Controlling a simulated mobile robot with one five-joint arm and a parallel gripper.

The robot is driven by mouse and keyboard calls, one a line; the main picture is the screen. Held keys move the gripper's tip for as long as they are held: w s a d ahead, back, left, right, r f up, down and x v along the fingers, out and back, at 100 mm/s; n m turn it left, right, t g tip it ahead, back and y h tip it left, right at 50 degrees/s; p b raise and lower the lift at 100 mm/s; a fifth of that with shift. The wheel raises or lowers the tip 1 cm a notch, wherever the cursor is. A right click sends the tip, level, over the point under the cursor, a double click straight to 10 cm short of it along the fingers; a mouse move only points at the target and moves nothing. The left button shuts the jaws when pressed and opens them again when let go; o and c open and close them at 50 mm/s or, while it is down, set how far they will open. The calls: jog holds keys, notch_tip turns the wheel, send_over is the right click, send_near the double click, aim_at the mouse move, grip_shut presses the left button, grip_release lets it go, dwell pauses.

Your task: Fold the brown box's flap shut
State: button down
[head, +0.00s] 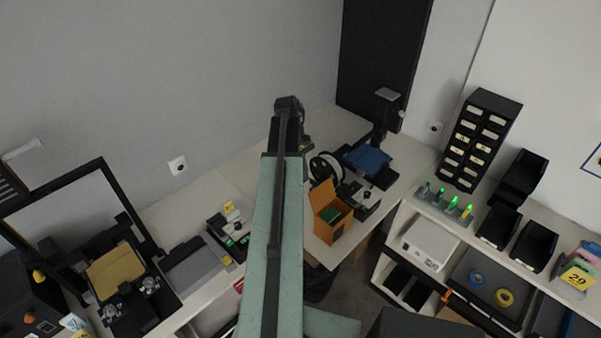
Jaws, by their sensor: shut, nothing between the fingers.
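The brown box (325,222) stands on the light worktop, right of my arm, near the worktop's front edge. Its flap (322,194) stands up at the back, so the top is open. Something green (334,213) shows inside. My gripper (289,106) is the dark end of my raised arm, up and to the left of the box and apart from it in the picture. It is shut and holds nothing. Its fingertips are hard to make out, and my arm hides part of the worktop left of the box.
A spool (325,168) and a dark machine with a blue plate (367,158) stand behind the box. Another small device (359,198) sits close on its right. A shelf unit with a white case (429,243) and black bins (498,226) is at right. A framed machine (115,268) stands at left.

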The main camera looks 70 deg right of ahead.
aim_at(310, 193)
notch_tip(310, 193, down, 10)
jog(key=b, duration=1)
jog(key=s+p, duration=0.1)
jog(key=s+a+r, duration=0.1)
jog(key=s+r+p, duration=0.1)
jog(key=shift+a+r+p, duration=0.15)
jog(key=shift+a+p, duration=0.15)
jog(key=shift+s+a+r, duration=0.1)
jog(key=shift+s+a, duration=0.05)
jog(key=shift+s, duration=0.15)
jog(key=s+a+f+b, duration=0.4)
jog(key=s, duration=0.3)
notch_tip(310, 193, up, 11)
jog(key=p, duration=1.1)
jog(key=shift+r, duration=0.2)
jog(key=shift+d, duration=0.1)
